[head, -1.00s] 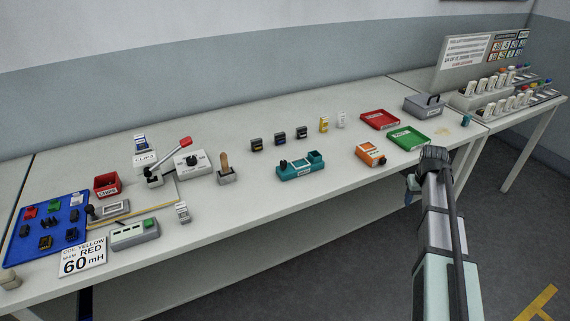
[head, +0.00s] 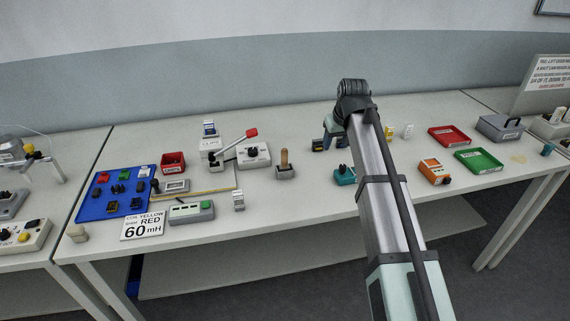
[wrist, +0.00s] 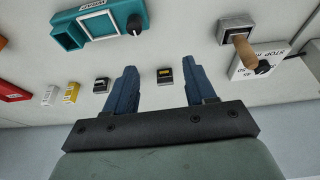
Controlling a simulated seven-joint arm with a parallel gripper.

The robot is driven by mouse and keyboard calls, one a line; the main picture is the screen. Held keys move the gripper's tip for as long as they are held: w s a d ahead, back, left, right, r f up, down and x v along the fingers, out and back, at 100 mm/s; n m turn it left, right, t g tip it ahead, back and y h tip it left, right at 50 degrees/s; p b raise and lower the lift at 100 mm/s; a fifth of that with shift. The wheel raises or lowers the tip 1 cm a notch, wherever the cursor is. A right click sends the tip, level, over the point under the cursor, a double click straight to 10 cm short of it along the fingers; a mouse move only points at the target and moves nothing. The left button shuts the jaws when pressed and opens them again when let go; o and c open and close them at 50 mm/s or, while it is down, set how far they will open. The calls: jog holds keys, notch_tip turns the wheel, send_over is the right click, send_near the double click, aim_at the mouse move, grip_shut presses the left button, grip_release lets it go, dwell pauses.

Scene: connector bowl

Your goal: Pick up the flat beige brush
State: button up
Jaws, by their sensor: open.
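No object is clearly recognisable as the flat beige brush. A small beige thing (head: 77,232) stands at the table's front left corner in the head view, and a flat pale-beige patch (head: 518,159) lies at the right by the green tray; I cannot tell whether either is the brush. My gripper (head: 334,136) is over the back middle of the table, partly hidden by my arm. In the wrist view my gripper (wrist: 158,82) is open and empty, its two blue fingers apart. A small dark component (wrist: 165,75) shows between them, not held.
A wooden handle (head: 284,157) stands upright in a grey block. A teal device (head: 344,176) is partly behind my arm. A lever box (head: 212,155), blue board (head: 101,207), sign (head: 143,226), red tray (head: 449,136) and green tray (head: 478,160) occupy the table. Bare tabletop lies along the front middle.

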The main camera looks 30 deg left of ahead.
jog(key=n+y, duration=0.1)
jog(key=n, duration=0.1)
send_near(285, 150)
notch_tip(285, 150, up, 2)
jog(key=x, duration=1.3)
jog(key=shift+s+d+f, duration=0.25)
jog(key=shift+f, duration=0.05)
jog(key=shift+c, duration=0.3)
grip_shut()
